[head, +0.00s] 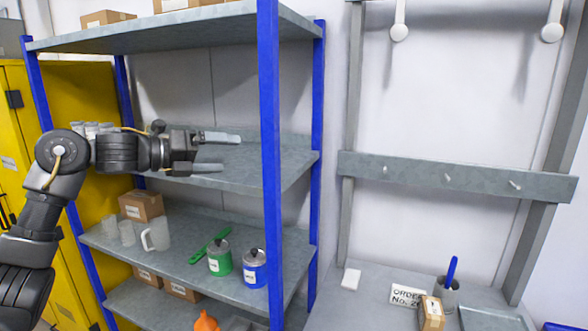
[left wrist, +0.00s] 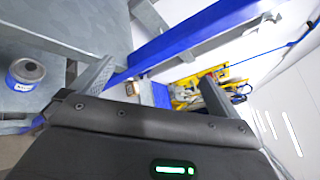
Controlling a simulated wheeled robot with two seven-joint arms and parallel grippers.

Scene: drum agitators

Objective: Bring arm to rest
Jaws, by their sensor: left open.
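My left arm comes in from the left in the head view and reaches across the front of the shelf unit. Its gripper (head: 222,153) is open and empty, with its two fingers apart and pointing right, at about the height of the upper-middle shelf (head: 285,160). The open fingers also show in the left wrist view (left wrist: 155,85), with nothing between them close by. My right gripper is not in view.
The shelf's blue front post (head: 269,130) stands just right of the fingertips. A lower shelf holds a green can (head: 220,262), a blue can (head: 254,272) and a white jug (head: 156,235). A workbench (head: 345,308) with a small box (head: 431,314) is at right.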

